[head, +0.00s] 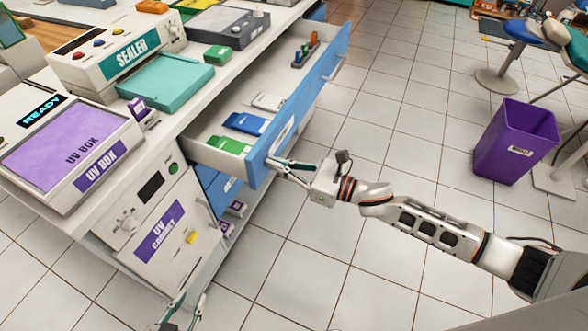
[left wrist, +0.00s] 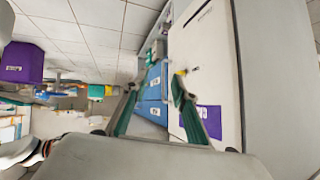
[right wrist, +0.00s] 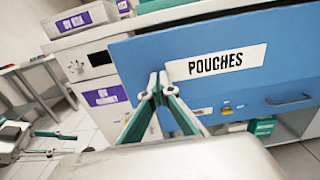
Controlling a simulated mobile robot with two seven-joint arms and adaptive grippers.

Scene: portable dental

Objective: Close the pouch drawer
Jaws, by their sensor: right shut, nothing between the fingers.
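The pouch drawer (head: 308,95) is pulled out from the white counter, with its blue front facing the open floor. It holds green, blue and white pouch packs and a small rack. In the right wrist view its front (right wrist: 150,50) carries a "POUCHES" label and a handle (right wrist: 290,101) at the right. My right gripper (head: 270,163) is shut and empty, its tips at the drawer front near the label's left edge (right wrist: 160,80); contact is hard to tell. My left gripper (left wrist: 155,95) is open and empty, low beside the UV cabinet, and only partly shows in the head view (head: 182,308).
The counter carries the UV box (head: 70,150), the sealer (head: 120,50) and a teal tray (head: 165,82). The UV cabinet (head: 160,215) stands below. A purple bin (head: 515,143) and a stool (head: 500,75) stand at right. The tiled floor before the drawer is clear except for my right arm.

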